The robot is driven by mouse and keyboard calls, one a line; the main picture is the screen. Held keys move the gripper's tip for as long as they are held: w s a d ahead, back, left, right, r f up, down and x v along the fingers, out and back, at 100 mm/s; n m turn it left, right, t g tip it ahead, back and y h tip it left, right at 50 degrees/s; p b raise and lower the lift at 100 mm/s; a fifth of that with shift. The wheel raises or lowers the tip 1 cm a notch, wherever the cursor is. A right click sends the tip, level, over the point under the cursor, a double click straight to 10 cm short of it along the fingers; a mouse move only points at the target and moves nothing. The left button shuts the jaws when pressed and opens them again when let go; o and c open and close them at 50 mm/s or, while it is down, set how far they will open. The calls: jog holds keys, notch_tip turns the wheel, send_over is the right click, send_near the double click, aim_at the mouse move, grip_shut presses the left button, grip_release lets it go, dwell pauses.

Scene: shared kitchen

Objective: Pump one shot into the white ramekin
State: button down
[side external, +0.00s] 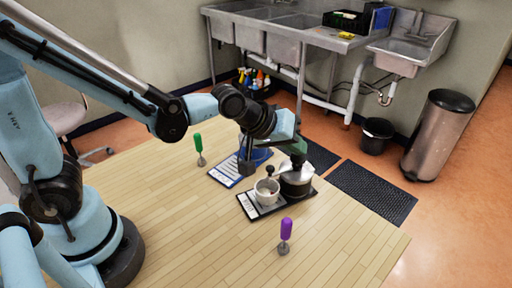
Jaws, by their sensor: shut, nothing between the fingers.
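The white ramekin (266,192) stands upright on a black tray (283,207) with a pale label panel. My gripper (297,149) is shut and empty, low over the dispenser's dark top. I cannot tell whether it touches the top. The ramekin's contents are not clear.
A blue-edged tray (224,178) with a blue container (262,155) is behind, partly hidden by my arm. A green-handled tool (198,146) stands left, a purple-handled one (286,232) in front. The wooden table (180,235) is clear at front left.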

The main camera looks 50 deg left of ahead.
aim_at(294, 157)
jog(key=shift+f, duration=0.65)
dwell(0.4)
jog(key=shift+r, duration=1.65)
notch_tip(294, 157, up, 6)
dwell(0.6)
jog(key=s+a+f+m+g+y, duration=0.1)
jog(key=s+a+f+m, duration=0.4)
jog(key=s+a, duration=0.6)
jog(key=shift+s+a+g+y, duration=0.25)
jog(key=shift+s+g+y, duration=0.25)
jog(key=shift+y, duration=0.4)
